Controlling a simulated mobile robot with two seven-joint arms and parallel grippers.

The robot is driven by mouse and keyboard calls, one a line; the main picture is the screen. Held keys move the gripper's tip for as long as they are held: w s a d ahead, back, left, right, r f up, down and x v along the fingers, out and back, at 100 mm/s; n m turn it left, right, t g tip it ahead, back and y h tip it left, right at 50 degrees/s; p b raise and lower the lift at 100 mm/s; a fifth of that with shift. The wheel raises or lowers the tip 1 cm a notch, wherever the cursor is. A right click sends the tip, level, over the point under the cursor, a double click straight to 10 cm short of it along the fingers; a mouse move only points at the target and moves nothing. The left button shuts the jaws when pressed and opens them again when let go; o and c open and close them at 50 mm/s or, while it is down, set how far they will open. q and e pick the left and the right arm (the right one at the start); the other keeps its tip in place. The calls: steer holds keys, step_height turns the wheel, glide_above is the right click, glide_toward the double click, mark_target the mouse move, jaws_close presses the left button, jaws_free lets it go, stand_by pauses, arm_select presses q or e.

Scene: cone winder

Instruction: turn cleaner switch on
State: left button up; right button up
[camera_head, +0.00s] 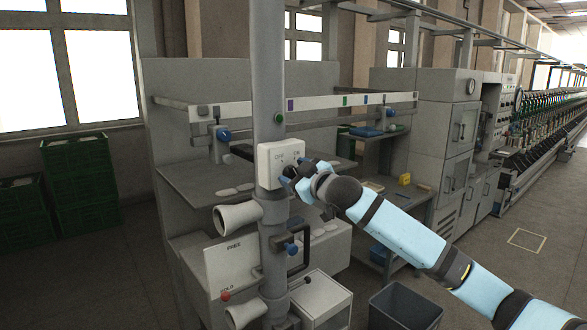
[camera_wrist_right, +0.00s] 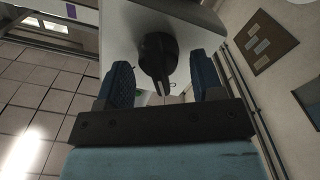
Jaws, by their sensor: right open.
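The cleaner switch box (camera_head: 277,153) is a pale box with OFF and ON lettering, fixed on the grey vertical post. In the right wrist view its pale face (camera_wrist_right: 125,35) carries a black knob (camera_wrist_right: 157,58). My right gripper (camera_head: 290,172) is at the lower right of the box, its fingers in front of the knob. In the right wrist view the gripper (camera_wrist_right: 162,85) is open, with a blue finger on either side of the knob and a visible gap to each. In the head view the gripper hides the knob. My left gripper is not in view.
Two pale cones (camera_head: 238,216) stick out from the post below the box. A panel marked FREE and HOLD (camera_head: 232,268) has a red knob. A grey bin (camera_head: 405,305) stands on the floor at right. Green crates (camera_head: 82,185) are stacked at left. Open floor lies between.

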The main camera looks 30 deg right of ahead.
steer(key=shift+w, duration=0.4)
steer(key=c, duration=0.8)
steer(key=shift+c, duration=0.2)
